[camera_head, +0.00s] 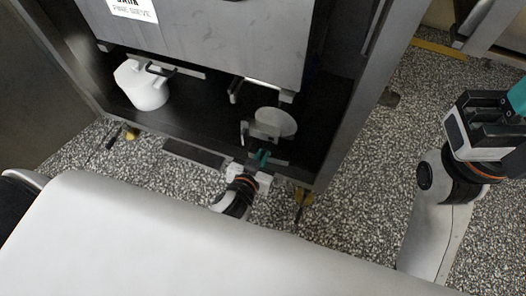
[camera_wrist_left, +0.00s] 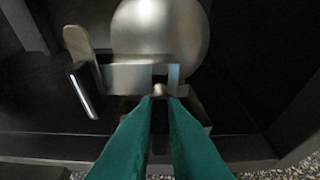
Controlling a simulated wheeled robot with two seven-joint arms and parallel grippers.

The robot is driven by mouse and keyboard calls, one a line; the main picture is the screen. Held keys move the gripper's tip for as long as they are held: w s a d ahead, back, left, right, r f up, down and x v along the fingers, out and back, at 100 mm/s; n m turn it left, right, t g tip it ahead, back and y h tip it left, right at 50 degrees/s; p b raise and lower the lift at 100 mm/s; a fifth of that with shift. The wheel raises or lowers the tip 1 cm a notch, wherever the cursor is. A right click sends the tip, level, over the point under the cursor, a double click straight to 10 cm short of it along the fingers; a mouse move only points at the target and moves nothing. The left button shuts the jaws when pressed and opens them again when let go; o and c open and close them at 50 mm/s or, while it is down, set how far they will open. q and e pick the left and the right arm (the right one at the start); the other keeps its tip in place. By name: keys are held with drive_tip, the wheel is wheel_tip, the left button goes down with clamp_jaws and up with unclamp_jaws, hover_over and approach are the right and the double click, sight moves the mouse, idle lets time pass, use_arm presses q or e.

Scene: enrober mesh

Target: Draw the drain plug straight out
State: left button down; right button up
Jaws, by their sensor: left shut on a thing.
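My left gripper (camera_head: 260,158) reaches into the dark lower bay of the machine. In the left wrist view its teal fingers (camera_wrist_left: 159,100) are shut on a small rounded metal knob, which I take for the drain plug (camera_wrist_left: 158,89). The knob sits in front of a steel bracket (camera_wrist_left: 130,78), below a round steel body (camera_wrist_left: 150,28). That round body (camera_head: 276,122) also shows in the head view, just beyond my fingertips. How deep the plug sits is hidden. My right gripper (camera_head: 514,98) is at the right edge, away from the machine; its fingers are partly cut off.
A lever with a black grip (camera_wrist_left: 84,90) stands left of the bracket. A white container (camera_head: 145,88) is in the bay at left. The steel cabinet (camera_head: 225,35) hangs above, and a dark frame post (camera_head: 352,95) stands at right. Speckled floor (camera_head: 335,205) is open in front.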

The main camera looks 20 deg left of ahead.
use_arm(q)
drive_tip(key=shift+s, duration=1.15)
